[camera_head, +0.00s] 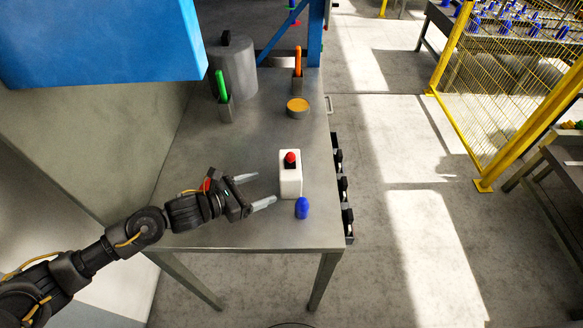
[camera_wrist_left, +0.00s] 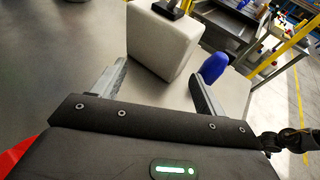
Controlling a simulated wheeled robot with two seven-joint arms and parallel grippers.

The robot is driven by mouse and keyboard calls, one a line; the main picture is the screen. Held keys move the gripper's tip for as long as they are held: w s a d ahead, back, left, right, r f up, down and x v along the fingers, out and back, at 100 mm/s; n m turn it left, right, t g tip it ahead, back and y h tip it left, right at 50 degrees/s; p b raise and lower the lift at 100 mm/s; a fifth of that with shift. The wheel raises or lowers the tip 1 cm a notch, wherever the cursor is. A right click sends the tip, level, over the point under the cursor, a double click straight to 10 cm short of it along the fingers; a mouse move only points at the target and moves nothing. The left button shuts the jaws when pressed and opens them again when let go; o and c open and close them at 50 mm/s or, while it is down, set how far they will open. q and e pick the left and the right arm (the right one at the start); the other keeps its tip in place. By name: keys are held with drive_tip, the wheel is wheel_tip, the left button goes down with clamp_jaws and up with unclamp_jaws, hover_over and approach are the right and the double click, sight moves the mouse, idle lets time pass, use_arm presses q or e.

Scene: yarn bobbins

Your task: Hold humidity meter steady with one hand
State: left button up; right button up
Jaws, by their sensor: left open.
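A white box (camera_head: 290,178) with a dark top and a red knob stands upright near the table's right edge; I take it to be the humidity meter. In the left wrist view the white box (camera_wrist_left: 163,42) fills the space just beyond the fingers. My left gripper (camera_head: 255,190) is open and empty, to the left of the box, with its fingers pointing towards it. The left wrist view shows the box ahead of the gripper (camera_wrist_left: 158,72), apparently not between the fingers.
A small blue object (camera_head: 302,208) stands in front of the box, close to the right finger in the left wrist view (camera_wrist_left: 214,67). Farther back on the metal table (camera_head: 215,160) are a grey canister (camera_head: 236,70), green-handled and orange-handled tools in holders, and a round orange-topped tin (camera_head: 297,106).

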sight(287, 179)
use_arm(q)
drive_tip(key=shift+x, duration=0.85)
drive_tip(key=b+x, duration=0.1)
drive_tip(key=x, duration=0.3)
drive_tip(key=shift+w+a+f, duration=0.1)
drive_tip(key=shift+f, duration=0.05)
drive_tip(key=b+x, duration=0.2)
drive_tip(key=x, duration=0.1)
drive_tip(key=shift+f+b, duration=0.15)
drive_tip(key=shift+b, duration=0.15)
drive_tip(key=shift+w+d+b, duration=0.3)
drive_tip(key=shift+d+b, duration=0.1)
drive_tip(key=shift+d, duration=0.15)
use_arm(e)
drive_tip(key=shift+w+f, duration=0.15)
drive_tip(key=shift+f, duration=2.1)
use_arm(q)
drive_tip(key=shift+c, duration=0.5)
clamp_jaws()
use_arm(e)
drive_tip(key=shift+w, duration=0.15)
use_arm(q)
drive_tip(key=c, duration=1.5)
unclamp_jaws()
drive_tip(key=shift+o, duration=0.5)
unclamp_jaws()
use_arm(e)
drive_tip(key=shift+o, duration=0.2)
